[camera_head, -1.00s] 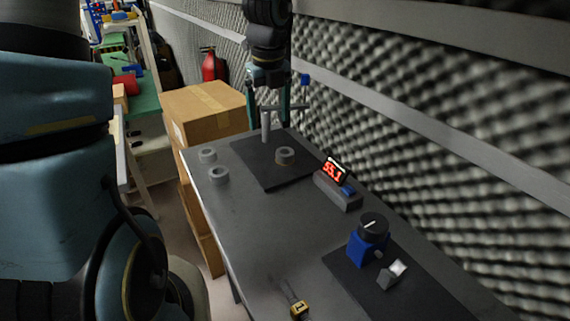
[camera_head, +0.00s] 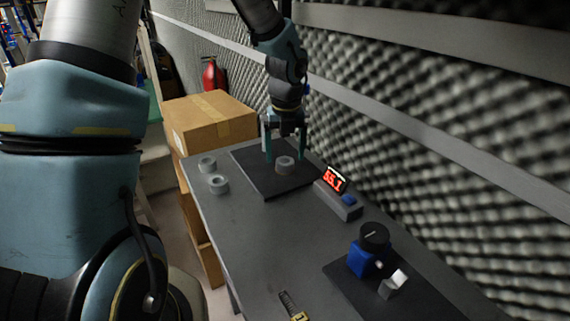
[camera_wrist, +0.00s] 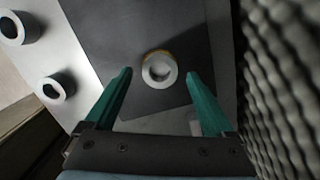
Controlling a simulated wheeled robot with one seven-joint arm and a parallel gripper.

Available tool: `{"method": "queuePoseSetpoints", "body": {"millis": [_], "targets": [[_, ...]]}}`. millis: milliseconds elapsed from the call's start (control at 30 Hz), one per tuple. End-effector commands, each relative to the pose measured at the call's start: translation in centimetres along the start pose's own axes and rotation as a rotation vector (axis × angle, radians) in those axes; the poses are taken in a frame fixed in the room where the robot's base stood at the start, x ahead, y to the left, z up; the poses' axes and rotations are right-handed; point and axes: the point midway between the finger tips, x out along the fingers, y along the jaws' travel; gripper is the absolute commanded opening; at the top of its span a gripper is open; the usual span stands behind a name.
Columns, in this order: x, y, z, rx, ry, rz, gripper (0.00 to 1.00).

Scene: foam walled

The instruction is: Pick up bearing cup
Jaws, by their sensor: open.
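Three grey ring-shaped cups are in view, and I cannot tell by name which is the bearing cup. One grey cup (camera_head: 285,166) sits on the dark mat (camera_head: 262,182). In the wrist view this cup (camera_wrist: 160,70) shows a brownish edge and lies between the fingertips, apart from both. My gripper (camera_head: 286,157) is open and empty, pointing down over the mat. The two other cups, the rear one (camera_head: 207,163) and the front one (camera_head: 218,184), stand on the bare table left of the mat.
The grey table (camera_head: 240,235) also holds a red-digit display box (camera_head: 338,199) and a blue device with a black knob (camera_head: 368,250). A cardboard box (camera_head: 210,122) stands behind the table. A foam wall (camera_head: 440,130) closes the right side.

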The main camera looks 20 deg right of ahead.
Motion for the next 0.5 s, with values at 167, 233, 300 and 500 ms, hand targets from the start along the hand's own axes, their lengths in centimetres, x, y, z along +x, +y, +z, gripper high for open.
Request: {"method": "queuePoseSetpoints", "body": {"millis": [167, 233, 300, 500], "targets": [[1.8, 0.0, -0.1, 0.001, 0.001, 0.000, 0.88], [2.0, 0.0, -0.1, 0.000, 0.000, -0.001, 0.88], [2.0, 0.0, 0.0, 0.000, -0.001, -0.001, 0.88], [2.0, 0.0, 0.0, 0.000, -0.001, -0.001, 0.78]]}}
